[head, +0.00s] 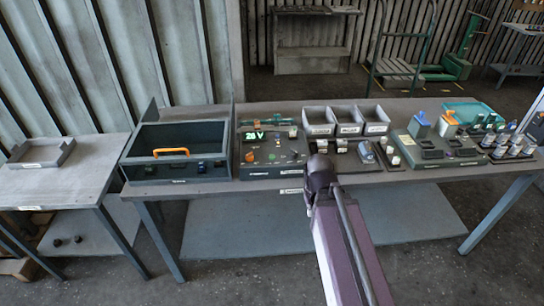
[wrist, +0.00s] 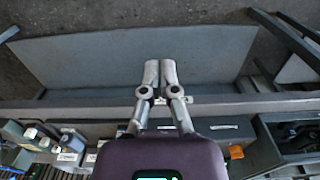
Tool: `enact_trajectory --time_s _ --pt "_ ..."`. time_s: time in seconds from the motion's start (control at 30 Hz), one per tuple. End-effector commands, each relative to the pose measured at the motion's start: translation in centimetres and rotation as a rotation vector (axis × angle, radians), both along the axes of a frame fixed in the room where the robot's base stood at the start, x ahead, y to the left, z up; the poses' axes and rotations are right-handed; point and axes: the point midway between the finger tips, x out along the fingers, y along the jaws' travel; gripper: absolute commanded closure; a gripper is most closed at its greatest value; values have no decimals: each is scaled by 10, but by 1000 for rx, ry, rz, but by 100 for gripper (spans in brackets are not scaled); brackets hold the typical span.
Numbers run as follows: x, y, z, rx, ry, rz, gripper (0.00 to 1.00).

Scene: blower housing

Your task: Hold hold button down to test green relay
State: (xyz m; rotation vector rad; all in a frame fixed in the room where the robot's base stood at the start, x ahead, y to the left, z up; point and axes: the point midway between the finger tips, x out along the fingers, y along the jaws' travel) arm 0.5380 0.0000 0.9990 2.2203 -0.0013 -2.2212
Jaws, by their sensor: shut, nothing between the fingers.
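The test panel (head: 272,160) stands on the bench left of centre in the head view, with a lit green readout (head: 253,135) that looks like "26 V". Small knobs and coloured buttons show on its face; I cannot tell which is the hold button. I cannot pick out the green relay. My gripper (wrist: 160,68) is shut and empty in the wrist view, over the bench's front edge and lower shelf. In the head view its fingers are hidden behind my wrist, which is right of the panel.
Three grey trays (head: 346,128) stand behind small parts on dark strips. A dark fixture (head: 440,152) with blue and orange pieces is at right. A side table (head: 64,180) holds a grey tray.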

Motion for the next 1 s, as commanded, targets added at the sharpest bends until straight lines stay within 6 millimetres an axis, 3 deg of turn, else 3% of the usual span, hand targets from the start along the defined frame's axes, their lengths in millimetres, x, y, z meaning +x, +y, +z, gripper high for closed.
enact_trajectory --time_s 0.33,0.53,0.77,1.0 --pt "3 1 0 4 -5 0 100" --pt "24 8 3 35 -44 0 100" --pt "80 28 14 126 -152 -6 100" --pt "157 55 33 257 -306 -33 100"
